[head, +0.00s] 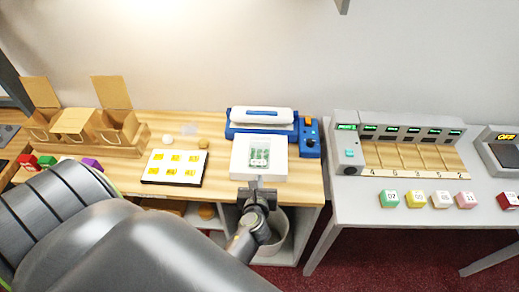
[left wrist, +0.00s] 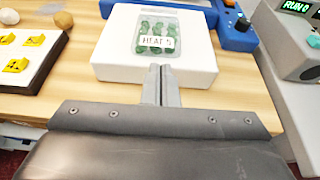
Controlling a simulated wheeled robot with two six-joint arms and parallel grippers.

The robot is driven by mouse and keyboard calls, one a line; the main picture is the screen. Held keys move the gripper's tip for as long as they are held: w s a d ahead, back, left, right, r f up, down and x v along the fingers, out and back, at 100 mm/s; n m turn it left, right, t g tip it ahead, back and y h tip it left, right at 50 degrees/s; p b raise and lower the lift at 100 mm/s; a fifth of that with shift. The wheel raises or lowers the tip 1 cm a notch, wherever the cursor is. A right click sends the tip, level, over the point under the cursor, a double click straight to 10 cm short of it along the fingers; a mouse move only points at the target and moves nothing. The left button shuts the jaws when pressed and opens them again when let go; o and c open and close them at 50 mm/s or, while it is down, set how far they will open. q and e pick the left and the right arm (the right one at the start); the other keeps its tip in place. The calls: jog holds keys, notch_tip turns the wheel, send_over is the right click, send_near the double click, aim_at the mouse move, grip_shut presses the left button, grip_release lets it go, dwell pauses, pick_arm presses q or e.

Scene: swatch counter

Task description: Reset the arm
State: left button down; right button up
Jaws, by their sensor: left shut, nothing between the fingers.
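My left gripper (head: 256,186) is shut and empty. In the head view it reaches over the front edge of the wooden counter, just in front of a white block (head: 238,170). On the block lies a clear packet with green contents (head: 259,155). In the left wrist view the shut fingers (left wrist: 161,70) point at the white block (left wrist: 110,68), and the packet (left wrist: 172,24) reads "HEAT" in part. I cannot tell whether the fingertips touch the block. My right gripper is not in view.
A blue and white sealer (head: 262,118) stands behind the block. A board with yellow tiles (head: 172,167) and cardboard boxes (head: 75,124) are to the left. A grey table (head: 375,212) with a slotted machine (head: 400,145) and several coloured cubes is right. A bin (head: 275,235) stands below.

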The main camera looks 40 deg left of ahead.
pick_arm(q)
jog(key=shift+s+d, duration=0.35)
jog(key=shift+s, duration=0.05)
jog(key=shift+a, duration=0.2)
jog(key=s+a+r+n+g, duration=0.1)
jog(key=s+a+n+g, duration=0.25)
jog(key=s+n, duration=0.4)
jog(key=s+a+r+n+g, duration=0.2)
jog(key=s+a+n, duration=0.2)
jog(key=n, duration=0.7)
jog(key=s+d+r+n+g+h, duration=0.35)
jog(key=s+d+n+h, duration=0.25)
jog(key=s+n, duration=0.5)
notch_tip(320, 180, down, 32)
jog(key=a+b, duration=0.2)
jog(key=b, duration=0.4)
jog(key=s+f+b, duration=0.2)
jog(key=s+f, duration=0.5)
jog(key=f, duration=0.3)
jog(key=s+d+f+g+b, duration=0.1)
jog(key=s+f+b, duration=0.2)
jog(key=s+f, duration=0.4)
notch_tip(320, 180, down, 3)
jog(key=shift+d+f+n+g, duration=0.1)
jog(key=shift+d+n+g, duration=0.1)
jog(key=shift+n+g, duration=0.15)
